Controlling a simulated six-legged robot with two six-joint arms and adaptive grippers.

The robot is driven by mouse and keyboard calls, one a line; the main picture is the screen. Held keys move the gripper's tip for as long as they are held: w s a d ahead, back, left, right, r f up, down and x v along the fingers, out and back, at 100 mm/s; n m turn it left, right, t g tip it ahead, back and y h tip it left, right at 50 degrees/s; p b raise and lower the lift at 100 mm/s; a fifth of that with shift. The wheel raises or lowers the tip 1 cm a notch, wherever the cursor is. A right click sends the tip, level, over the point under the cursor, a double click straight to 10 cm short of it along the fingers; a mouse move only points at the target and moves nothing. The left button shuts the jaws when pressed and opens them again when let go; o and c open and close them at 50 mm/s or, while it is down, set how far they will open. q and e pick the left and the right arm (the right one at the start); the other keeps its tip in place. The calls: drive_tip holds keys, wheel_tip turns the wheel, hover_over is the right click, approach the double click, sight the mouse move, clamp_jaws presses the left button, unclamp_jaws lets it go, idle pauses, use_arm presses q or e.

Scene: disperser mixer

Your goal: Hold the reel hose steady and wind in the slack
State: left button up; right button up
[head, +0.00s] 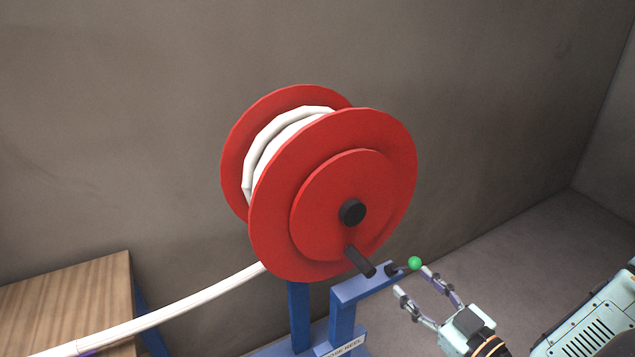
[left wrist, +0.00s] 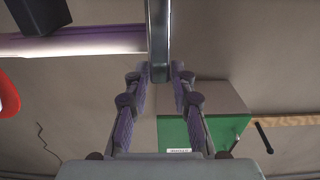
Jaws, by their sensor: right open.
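The red reel (head: 385,150) carries white wound hose (head: 262,145). The white hose (head: 190,305) leaves its underside and runs down to the lower left. A black crank handle (head: 360,262) juts from the reel's near face. My right gripper (head: 411,279) is open, its fingertips just right of the handle and apart from it, one beside a green ball (head: 415,263). My left gripper (left wrist: 160,75) has its fingertips either side of a grey bar-like piece (left wrist: 158,35); I cannot tell whether they grip it. In the head view only a purple bit shows at the hose's lower edge.
The blue reel stand (head: 300,315) has an arm reaching toward the green ball. A wooden tabletop (head: 70,290) lies at left beneath the hose. A wall stands close behind the reel. A green cabinet (left wrist: 230,130) shows in the left wrist view. Floor at right is mostly clear.

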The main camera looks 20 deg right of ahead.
use_arm(q)
drive_tip(key=shift+r, duration=0.3)
drive_tip(key=shift+o, duration=0.3)
drive_tip(key=o, duration=0.5)
drive_tip(key=s, duration=0.8)
drive_tip(key=s+d, duration=0.1)
drive_tip(key=s, duration=0.3)
